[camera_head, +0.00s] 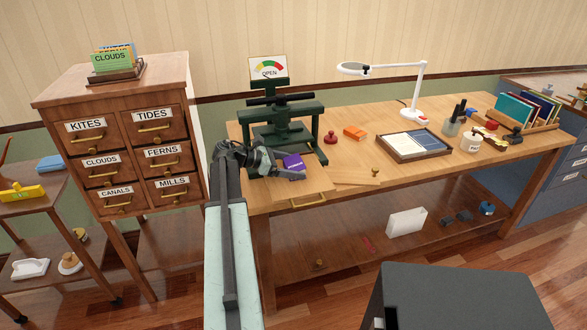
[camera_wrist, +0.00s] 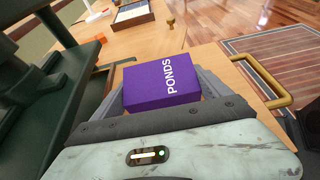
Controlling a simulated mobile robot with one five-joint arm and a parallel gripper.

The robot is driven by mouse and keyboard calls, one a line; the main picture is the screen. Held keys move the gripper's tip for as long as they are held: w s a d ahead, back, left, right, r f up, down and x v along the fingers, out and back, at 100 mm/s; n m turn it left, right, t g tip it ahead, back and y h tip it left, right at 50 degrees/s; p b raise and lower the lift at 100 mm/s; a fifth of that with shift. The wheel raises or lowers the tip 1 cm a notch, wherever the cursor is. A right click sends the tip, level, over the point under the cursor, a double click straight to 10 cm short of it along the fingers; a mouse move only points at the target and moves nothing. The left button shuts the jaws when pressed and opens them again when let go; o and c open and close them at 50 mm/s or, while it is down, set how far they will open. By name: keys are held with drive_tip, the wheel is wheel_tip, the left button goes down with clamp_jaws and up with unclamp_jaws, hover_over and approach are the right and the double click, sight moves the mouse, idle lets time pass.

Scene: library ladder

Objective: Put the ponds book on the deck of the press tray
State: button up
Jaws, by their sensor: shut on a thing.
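The purple ponds book (camera_head: 294,166) is between the fingers of my gripper (camera_head: 287,170), which is shut on it. In the wrist view the book (camera_wrist: 160,84) shows its white PONDS label, with a grey finger on either side. The book is over the bench's left front part, in front of the dark green press (camera_head: 285,116). A wooden board with a brass handle (camera_head: 308,200) is at the bench front below it; I take this as the press tray. The handle also shows in the wrist view (camera_wrist: 280,100). Whether the book touches the board cannot be told.
A red stamp (camera_head: 331,138), orange block (camera_head: 355,132), framed tray (camera_head: 388,151) and white lamp (camera_head: 415,112) stand to the right. A labelled drawer cabinet (camera_head: 125,140) is left of the bench.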

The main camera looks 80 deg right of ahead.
drive_tip(key=o, duration=1.4)
drive_tip(key=shift+o, duration=0.2)
drive_tip(key=shift+w+r+p, duration=0.15)
drive_tip(key=shift+r+p, duration=0.15)
drive_tip(key=shift+p, duration=0.1)
drive_tip(key=p+v, duration=0.4)
drive_tip(key=v, duration=0.7)
drive_tip(key=shift+w+a, duration=0.15)
drive_tip(key=shift+w, duration=0.15)
